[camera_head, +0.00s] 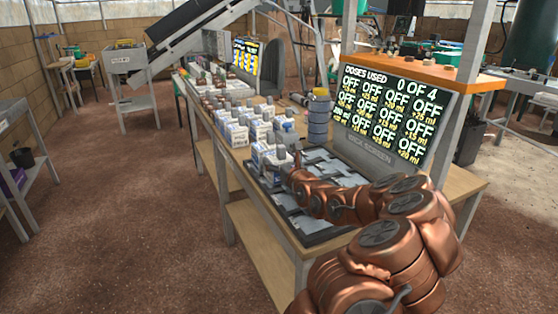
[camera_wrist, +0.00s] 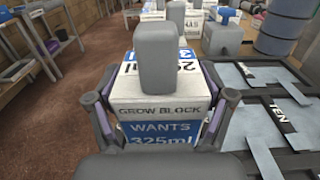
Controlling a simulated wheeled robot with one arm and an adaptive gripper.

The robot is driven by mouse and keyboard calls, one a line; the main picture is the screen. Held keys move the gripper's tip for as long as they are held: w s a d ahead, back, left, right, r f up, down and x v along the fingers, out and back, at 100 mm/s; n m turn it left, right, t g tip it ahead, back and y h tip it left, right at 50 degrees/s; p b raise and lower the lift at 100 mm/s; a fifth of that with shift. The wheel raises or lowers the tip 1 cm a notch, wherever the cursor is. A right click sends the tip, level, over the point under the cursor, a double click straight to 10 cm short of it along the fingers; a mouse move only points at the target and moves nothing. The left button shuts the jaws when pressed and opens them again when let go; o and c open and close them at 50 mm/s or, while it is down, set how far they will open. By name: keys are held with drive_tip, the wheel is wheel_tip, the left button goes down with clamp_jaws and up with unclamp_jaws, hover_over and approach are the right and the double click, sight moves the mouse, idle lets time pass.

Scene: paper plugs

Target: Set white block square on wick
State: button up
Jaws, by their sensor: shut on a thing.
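The white block (camera_wrist: 160,88) fills the middle of the wrist view. It has a grey knob on top and a blue-and-white label reading "GROW BLOCK WANTS 325ml". My gripper (camera_wrist: 163,105) is shut on it, with a finger on each side. In the head view, my gripper (camera_head: 284,167) is at the left edge of the dark tray, and my arm hides part of that area. Pale flat strips, likely the wicks (camera_wrist: 262,126), lie on the tray to the right of the block. The block's underside is hidden.
The dark tray (camera_wrist: 300,165) is marked "TEN". More white blocks with grey knobs (camera_head: 236,131) stand behind on the wooden bench. A stack of blue-grey rings (camera_head: 318,118) and a dose screen (camera_head: 390,115) stand beyond the tray. Brown floor (camera_head: 120,220) is clear at left.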

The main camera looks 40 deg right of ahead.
drive_tip(key=shift+f, duration=0.55)
drive_tip(key=o, duration=1.4)
drive_tip(key=shift+s, duration=0.1)
drive_tip(key=shift+v, duration=5.95)
drive_tip(key=shift+a, duration=0.1)
